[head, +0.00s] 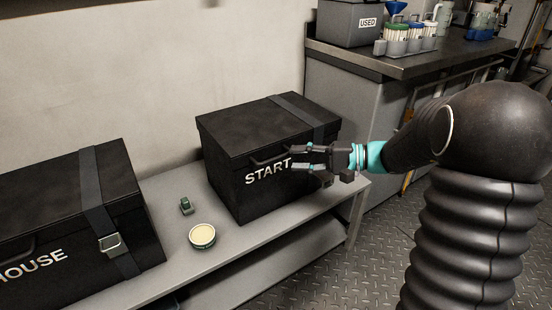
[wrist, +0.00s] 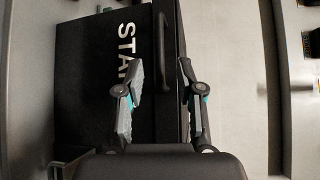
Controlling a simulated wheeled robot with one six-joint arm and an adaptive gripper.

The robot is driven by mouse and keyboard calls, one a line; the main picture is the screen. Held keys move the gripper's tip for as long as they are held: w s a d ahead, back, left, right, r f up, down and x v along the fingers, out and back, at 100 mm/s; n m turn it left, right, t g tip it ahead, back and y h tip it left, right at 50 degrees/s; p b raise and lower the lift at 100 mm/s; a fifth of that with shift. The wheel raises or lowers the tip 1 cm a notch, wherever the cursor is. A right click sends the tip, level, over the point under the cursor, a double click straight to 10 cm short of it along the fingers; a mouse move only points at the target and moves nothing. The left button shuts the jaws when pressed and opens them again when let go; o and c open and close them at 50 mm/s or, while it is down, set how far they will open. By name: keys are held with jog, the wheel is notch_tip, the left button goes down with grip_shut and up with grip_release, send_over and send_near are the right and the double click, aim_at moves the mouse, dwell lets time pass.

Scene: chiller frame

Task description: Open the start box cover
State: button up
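The black start box (head: 262,190) stands on a grey bench, with white START lettering on its front. Its cover (head: 250,122) lies shut on top. A dark handle (head: 270,156) is on the front near the top edge and also shows in the wrist view (wrist: 161,38). A dark strap (head: 300,108) crosses the cover's right part; any latch below it is hidden by my gripper. My gripper (head: 296,158) is at the right part of the box front, right of the handle. Its fingers are apart with nothing visible between them; contact with the box cannot be told.
A second black box (head: 70,215) with a strap and metal latch (head: 110,243) stands at left. A round tin (head: 202,236) and a small green object (head: 186,205) lie between the boxes. A counter (head: 400,62) with a USED bin (head: 350,22) and tube racks stands behind at right.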

aim_at(276, 159)
jog(key=x, duration=0.6)
jog(key=shift+a, duration=0.25)
grip_shut()
